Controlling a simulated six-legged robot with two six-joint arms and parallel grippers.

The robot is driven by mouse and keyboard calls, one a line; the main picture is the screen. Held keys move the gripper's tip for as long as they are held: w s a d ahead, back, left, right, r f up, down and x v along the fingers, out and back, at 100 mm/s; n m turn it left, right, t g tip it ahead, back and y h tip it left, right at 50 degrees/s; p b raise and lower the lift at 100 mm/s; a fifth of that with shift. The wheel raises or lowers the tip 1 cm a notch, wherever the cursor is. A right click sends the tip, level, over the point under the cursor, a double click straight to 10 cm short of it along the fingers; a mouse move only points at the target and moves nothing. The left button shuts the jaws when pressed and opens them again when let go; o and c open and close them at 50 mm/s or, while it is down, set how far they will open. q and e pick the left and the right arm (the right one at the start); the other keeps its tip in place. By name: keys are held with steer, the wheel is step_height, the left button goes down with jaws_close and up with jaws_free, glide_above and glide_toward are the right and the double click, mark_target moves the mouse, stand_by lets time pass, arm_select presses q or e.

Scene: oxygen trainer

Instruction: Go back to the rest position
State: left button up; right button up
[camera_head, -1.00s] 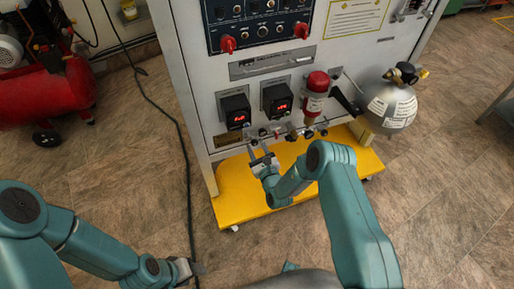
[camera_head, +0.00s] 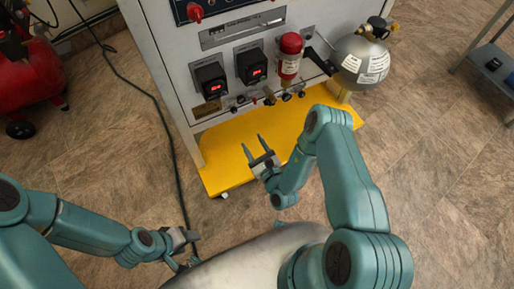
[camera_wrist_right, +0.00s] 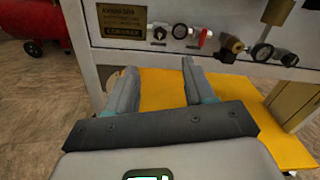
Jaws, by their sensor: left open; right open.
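My right gripper (camera_head: 252,147) is open and empty in the head view, in front of the trainer cabinet (camera_head: 183,77) and over its yellow base (camera_head: 223,150). In the right wrist view its two fingers (camera_wrist_right: 158,82) are apart with nothing between them, below the row of valves and fittings (camera_wrist_right: 175,32). My left gripper (camera_head: 188,240) is at the lower left of the head view, over the floor near the black cable. It is open and holds nothing that I can see.
A red cylinder (camera_head: 290,57) and a silver tank (camera_head: 361,61) are on the cabinet's front. A red compressor (camera_head: 30,80) stands at the far left. A black cable (camera_head: 150,98) runs along the floor. A metal shelf (camera_head: 490,62) is at the right.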

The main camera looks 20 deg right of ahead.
steer(key=shift+s, duration=1.15)
